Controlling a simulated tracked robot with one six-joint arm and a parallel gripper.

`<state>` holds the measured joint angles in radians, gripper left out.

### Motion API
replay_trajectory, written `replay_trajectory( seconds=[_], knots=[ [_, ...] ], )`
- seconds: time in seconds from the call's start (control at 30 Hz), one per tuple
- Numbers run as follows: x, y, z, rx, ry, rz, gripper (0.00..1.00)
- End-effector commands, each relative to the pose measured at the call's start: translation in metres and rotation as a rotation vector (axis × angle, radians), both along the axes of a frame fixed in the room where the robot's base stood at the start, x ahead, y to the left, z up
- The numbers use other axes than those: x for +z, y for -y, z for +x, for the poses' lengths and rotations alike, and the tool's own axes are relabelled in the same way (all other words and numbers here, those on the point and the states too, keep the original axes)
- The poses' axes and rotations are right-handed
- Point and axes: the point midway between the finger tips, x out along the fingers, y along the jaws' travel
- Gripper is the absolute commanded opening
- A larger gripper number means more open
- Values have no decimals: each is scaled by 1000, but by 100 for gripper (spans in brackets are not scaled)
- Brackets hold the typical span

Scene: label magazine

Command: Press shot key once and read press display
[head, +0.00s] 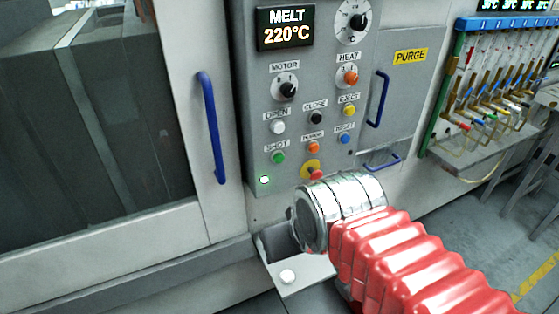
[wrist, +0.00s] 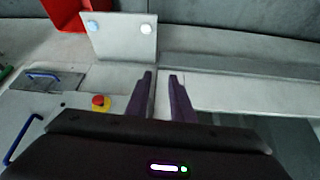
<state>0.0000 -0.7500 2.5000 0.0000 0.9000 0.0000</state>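The shot key (head: 278,158) is a round green button under a SHOT label, low on the left of the grey control panel (head: 262,110) in the head view. The press display (head: 286,27) at the panel's top reads "MELT 220°C". My gripper (wrist: 160,76) shows in the wrist view as two dark purple fingers with an empty gap between them. In the head view, my silver cuff and red arm sleeve are below and right of the shot key, apart from it; the fingers cannot be made out there. The shot key is not visible in the wrist view.
A red-and-yellow emergency stop (head: 314,172) sits right of the shot key, and also shows in the wrist view (wrist: 101,102). Other keys and knobs are close above. A blue door handle (head: 211,128) stands out on the left. A light plate (head: 300,278) juts out below the panel.

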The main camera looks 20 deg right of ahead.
Motion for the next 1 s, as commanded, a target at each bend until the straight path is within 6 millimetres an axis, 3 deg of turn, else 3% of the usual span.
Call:
replay_trajectory(
  seconds=[0.3, 1.0],
  knots=[
    [0, 0, 0, 0, 0, 0, 0],
    [0, 0, 0, 0, 0, 0, 0]
  ],
)
